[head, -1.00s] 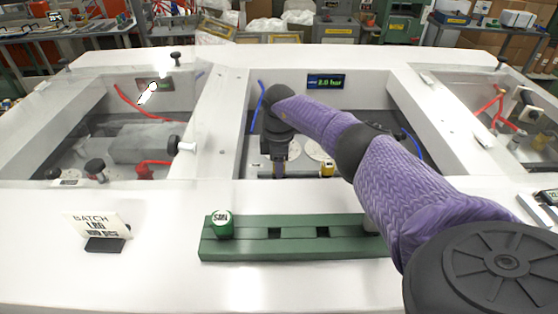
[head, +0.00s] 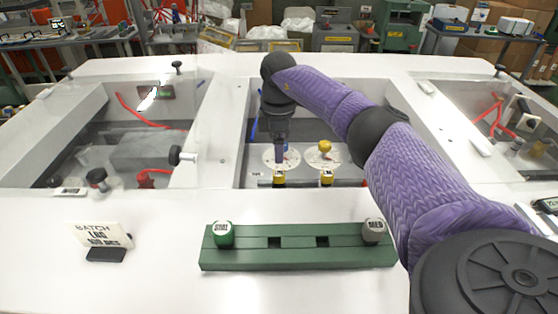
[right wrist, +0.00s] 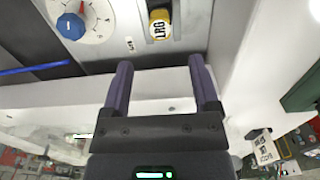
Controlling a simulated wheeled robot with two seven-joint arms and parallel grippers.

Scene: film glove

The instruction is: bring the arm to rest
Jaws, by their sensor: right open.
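My right arm, in a purple sleeve, reaches from the right over the middle bay of the white bench. Its right gripper (head: 279,155) points down in front of the left dial there. In the right wrist view the gripper (right wrist: 160,64) has its two fingers apart with nothing between them. A dial with a blue and red knob (right wrist: 72,25) and a yellow button marked LRG (right wrist: 160,22) lie beyond the fingertips, apart from them. My left gripper is not in view.
A second dial with a yellow knob (head: 324,147) stands right of the gripper. A batch sign (head: 103,236) stands at left. White frame walls edge the bay.

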